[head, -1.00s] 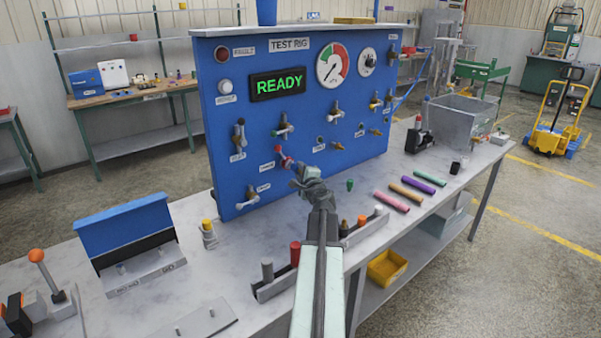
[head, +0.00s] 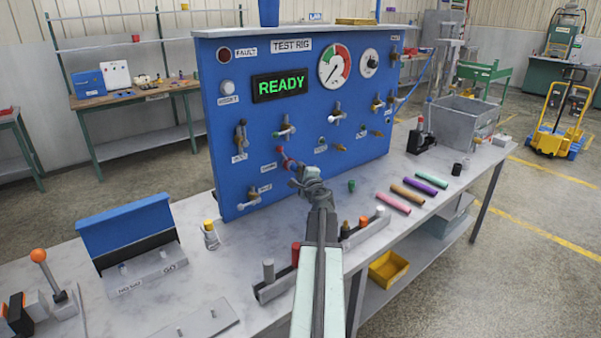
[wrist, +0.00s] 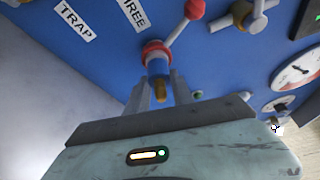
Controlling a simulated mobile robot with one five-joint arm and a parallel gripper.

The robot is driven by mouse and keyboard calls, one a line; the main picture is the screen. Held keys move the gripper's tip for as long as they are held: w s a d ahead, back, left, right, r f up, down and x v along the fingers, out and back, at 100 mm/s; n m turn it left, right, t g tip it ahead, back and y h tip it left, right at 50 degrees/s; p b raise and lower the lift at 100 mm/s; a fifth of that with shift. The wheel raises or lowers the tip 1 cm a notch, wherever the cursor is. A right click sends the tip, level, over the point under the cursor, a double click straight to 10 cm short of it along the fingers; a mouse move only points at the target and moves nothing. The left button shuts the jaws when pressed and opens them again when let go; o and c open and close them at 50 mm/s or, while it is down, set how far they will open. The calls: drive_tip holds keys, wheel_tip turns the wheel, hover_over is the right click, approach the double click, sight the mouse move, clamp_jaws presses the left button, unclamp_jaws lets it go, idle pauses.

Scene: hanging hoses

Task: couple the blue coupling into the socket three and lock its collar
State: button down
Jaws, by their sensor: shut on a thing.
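The blue coupling (wrist: 157,67) sits between the two fingers of my gripper (wrist: 159,80) in the wrist view, with a brass end pointing back toward my wrist. My gripper is shut on it. A red ring (wrist: 154,48) lies at its far end, against the blue panel, below a partly cut-off label that reads as three (wrist: 134,14).
A lever with a red ball (wrist: 194,9) rises just right of the coupling. Other sockets with levers (head: 284,130) are close by on the panel. A rack (head: 272,288) with capped pieces and several coloured tubes (head: 407,193) are on the bench. The display (head: 280,85) reads READY.

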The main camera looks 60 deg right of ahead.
sight(300, 172)
drive_tip(key=shift+w+d, duration=0.1)
drive_tip(key=shift+w, duration=0.2)
drive_tip(key=c, duration=1)
unclamp_jaws()
drive_tip(key=v, duration=0.7)
drive_tip(key=shift+s+a+p, duration=0.25)
drive_tip(key=shift+s+p, duration=0.1)
